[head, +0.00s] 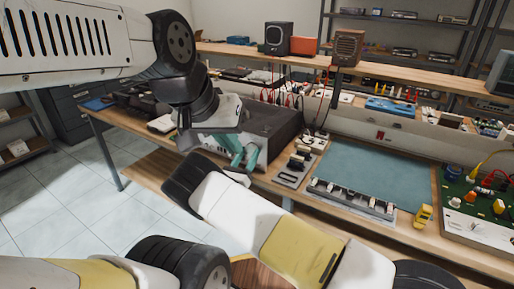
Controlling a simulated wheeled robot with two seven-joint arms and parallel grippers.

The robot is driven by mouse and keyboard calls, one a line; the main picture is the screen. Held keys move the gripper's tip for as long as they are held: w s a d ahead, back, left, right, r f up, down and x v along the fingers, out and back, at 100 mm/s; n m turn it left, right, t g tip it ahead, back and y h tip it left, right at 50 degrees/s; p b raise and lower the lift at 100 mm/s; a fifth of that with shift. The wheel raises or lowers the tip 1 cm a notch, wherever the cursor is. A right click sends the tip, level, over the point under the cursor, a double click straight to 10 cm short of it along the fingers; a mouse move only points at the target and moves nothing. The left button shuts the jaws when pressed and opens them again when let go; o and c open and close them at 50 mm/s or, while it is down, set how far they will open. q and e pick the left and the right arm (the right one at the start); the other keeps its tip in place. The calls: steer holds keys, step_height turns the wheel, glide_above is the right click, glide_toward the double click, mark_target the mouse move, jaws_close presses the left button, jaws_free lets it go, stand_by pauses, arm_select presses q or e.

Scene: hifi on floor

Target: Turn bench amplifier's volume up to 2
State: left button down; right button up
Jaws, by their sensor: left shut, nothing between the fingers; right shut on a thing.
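The bench amplifier (272,122) is a dark box with a pale front panel, standing on the wooden bench left of the blue-green mat. My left arm reaches in from the upper left, and its hand is over the amplifier's front left part. My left gripper is shut and empty. My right arm crosses from the lower right, and its wrist is just in front of the panel. Teal fingers (243,153) show at the panel between the two wrists. My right gripper is shut on a knob there, which the fingers and wrist hide. The volume marks cannot be read.
A row of switches (352,198) and a blue-green mat (375,168) lie right of the amplifier. Speakers (279,38) stand on the shelf behind. Tiled floor is open at the left.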

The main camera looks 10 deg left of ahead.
steer(key=shift+m+h, duration=0.4)
steer(key=shift+m, duration=0.2)
steer(key=m+h, duration=0.1)
steer(key=m, duration=0.2)
steer(key=m+g+h, duration=0.1)
steer(key=m+h, duration=0.1)
steer(key=m, duration=0.2)
steer(key=shift+a+g+h, duration=0.2)
steer(key=shift+g+h, duration=0.1)
steer(key=m+g+h, duration=0.1)
steer(key=m, duration=0.2)
steer(key=m+g+h, duration=0.1)
steer(key=m, duration=0.3)
steer(key=shift+a+m+g, duration=0.1)
steer(key=shift+m+g, duration=0.2)
steer(key=shift+g, duration=0.1)
steer(key=m+g, duration=0.1)
steer(key=m, duration=0.2)
steer(key=m+g, duration=0.1)
steer(key=m, duration=0.2)
steer(key=shift+a+r+g+h, duration=0.1)
steer(key=shift+g+h, duration=0.2)
steer(key=m, duration=0.2)
steer(key=m+g+y, duration=0.1)
steer(key=m, duration=0.2)
steer(key=shift+r+g, duration=0.1)
steer(key=shift+g, duration=0.2)
steer(key=o, duration=1.4)
steer(key=shift+w, duration=0.1)
steer(key=shift+c, duration=0.2)
